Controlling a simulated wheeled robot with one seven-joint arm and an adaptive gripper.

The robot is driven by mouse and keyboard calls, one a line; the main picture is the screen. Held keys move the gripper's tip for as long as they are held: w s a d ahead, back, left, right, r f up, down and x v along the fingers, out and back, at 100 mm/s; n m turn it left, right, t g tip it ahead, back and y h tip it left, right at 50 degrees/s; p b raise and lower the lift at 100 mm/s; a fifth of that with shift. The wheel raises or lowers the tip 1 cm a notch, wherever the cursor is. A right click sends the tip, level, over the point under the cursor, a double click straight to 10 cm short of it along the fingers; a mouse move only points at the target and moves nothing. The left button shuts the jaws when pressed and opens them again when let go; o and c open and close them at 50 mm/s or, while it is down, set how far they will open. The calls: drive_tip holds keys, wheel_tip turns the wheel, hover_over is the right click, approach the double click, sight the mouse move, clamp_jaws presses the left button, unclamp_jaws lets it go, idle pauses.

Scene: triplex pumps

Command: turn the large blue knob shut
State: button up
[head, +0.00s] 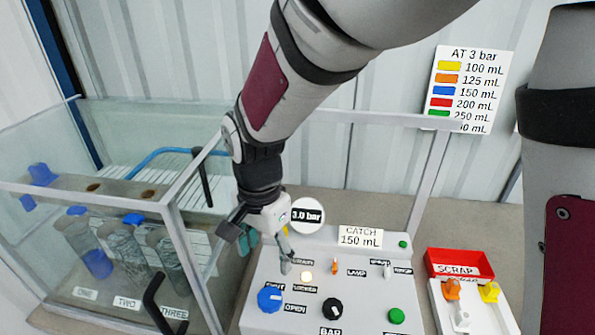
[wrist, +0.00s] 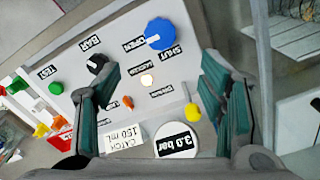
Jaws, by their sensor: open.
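The large blue knob (head: 270,299) is at the front left of the white sloped control panel (head: 350,270), with an OPEN label to its right. In the wrist view the blue knob (wrist: 159,33) appears upside down between OPEN and SHUT labels. My gripper (head: 264,252) hangs above the panel's left back part, apart from the knob. In the wrist view its two green-padded fingers (wrist: 158,75) are spread with nothing between them, and the knob lies beyond their tips.
A black BAR knob (head: 332,308) and a green button (head: 396,315) share the panel, with small toggles, a lit lamp (head: 306,277) and a 3.0 bar gauge (head: 306,215). A glass tank (head: 190,260) with bottles stands left. A red SCRAP bin (head: 458,262) stands right.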

sight(271, 295)
wheel_tip(271, 295, down, 14)
drive_tip(key=shift+r, duration=0.1)
idle(0.5)
drive_tip(key=c, duration=1.2)
